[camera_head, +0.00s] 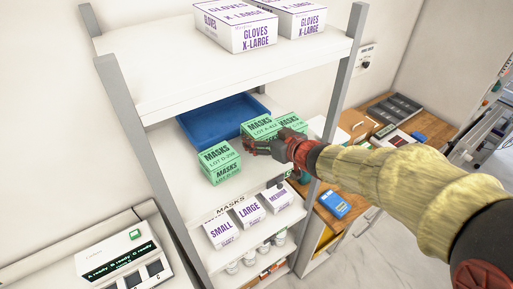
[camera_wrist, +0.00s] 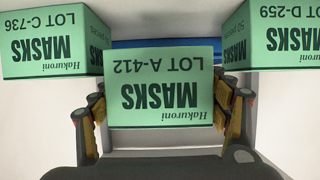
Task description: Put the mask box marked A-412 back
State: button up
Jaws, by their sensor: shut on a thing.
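The green mask box marked A-412 (camera_wrist: 165,88) is between the fingers of my gripper (camera_wrist: 162,112), its label upside down in the wrist view. In the head view the same box (camera_head: 259,127) is at the masks shelf (camera_head: 180,148), with my gripper (camera_head: 264,146) in front of it. My gripper is shut on it. I cannot tell whether its bottom touches the shelf. Mask box D-259 (camera_head: 220,162) is to its left in the head view, and mask box C-736 (camera_head: 293,121) is close on its right. My gripper hides part of the lower front of A-412.
A blue bin (camera_head: 200,120) is at the back of the same shelf. Glove boxes (camera_head: 243,32) stand on the shelf above; small, large and medium boxes (camera_head: 221,231) stand below. The right shelf post (camera_head: 335,95) is near my arm. A side desk (camera_head: 392,105) is at the right.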

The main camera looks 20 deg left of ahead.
jog(key=shift+a+f, duration=0.5)
jog(key=shift+f, duration=0.05)
jog(key=shift+a+f+b, duration=0.15)
jog(key=shift+f, duration=0.8)
jog(key=shift+a+f+b, duration=0.15)
jog(key=shift+f, duration=0.75)
jog(key=shift+f, duration=0.1)
jog(key=o, duration=0.8)
jog(key=shift+f, duration=0.15)
jog(key=shift+o, duration=1.2)
